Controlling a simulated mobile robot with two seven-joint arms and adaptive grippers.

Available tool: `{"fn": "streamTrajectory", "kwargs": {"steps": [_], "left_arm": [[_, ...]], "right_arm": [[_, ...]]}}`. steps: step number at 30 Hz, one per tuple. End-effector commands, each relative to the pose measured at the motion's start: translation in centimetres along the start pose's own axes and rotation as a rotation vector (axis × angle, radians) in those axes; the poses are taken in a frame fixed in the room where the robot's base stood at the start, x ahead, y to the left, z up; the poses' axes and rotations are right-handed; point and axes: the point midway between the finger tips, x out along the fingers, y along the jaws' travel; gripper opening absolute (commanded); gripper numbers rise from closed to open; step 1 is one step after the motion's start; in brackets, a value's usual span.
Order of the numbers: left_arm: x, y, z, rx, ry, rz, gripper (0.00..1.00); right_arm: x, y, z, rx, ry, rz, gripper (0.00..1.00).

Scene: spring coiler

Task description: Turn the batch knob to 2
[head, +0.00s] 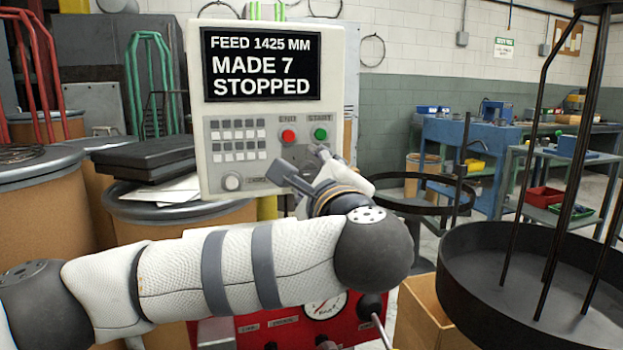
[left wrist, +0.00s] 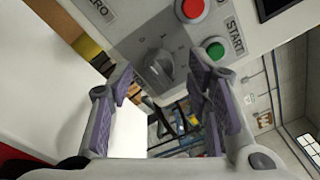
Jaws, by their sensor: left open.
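The batch knob (left wrist: 160,68) is a grey dial with a raised grip, below the red and green buttons in the left wrist view. In the head view the knob is hidden behind my left gripper (head: 308,168). That gripper is open in front of the control panel (head: 214,122). In the left wrist view its two purple-padded fingers stand apart on either side of the knob, with no clear contact. My right gripper is not in view.
The red button (head: 288,136) and green START button (head: 320,134) sit just above the gripper. The screen (head: 262,64) reads "FEED 1425 MM", "MADE 7", "STOPPED". A black round tray (head: 470,268) stands at right.

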Motion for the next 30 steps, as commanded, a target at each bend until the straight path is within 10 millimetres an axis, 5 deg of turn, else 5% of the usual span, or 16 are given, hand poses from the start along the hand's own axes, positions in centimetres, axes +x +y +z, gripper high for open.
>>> {"fn": "streamTrajectory", "kwargs": {"steps": [10, 16, 30], "left_arm": [[0.78, 0.12, -0.07, 0.001, 0.001, 0.001, 0.45], [0.75, 0.12, -0.08, 0.001, 0.001, 0.001, 0.0], [0.68, -0.16, 0.1, 0.094, 0.005, 0.006, 0.0]], "right_arm": [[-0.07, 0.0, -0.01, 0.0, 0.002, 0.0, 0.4], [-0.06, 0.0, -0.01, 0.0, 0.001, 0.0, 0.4], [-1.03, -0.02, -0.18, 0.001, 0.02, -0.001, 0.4]]}}
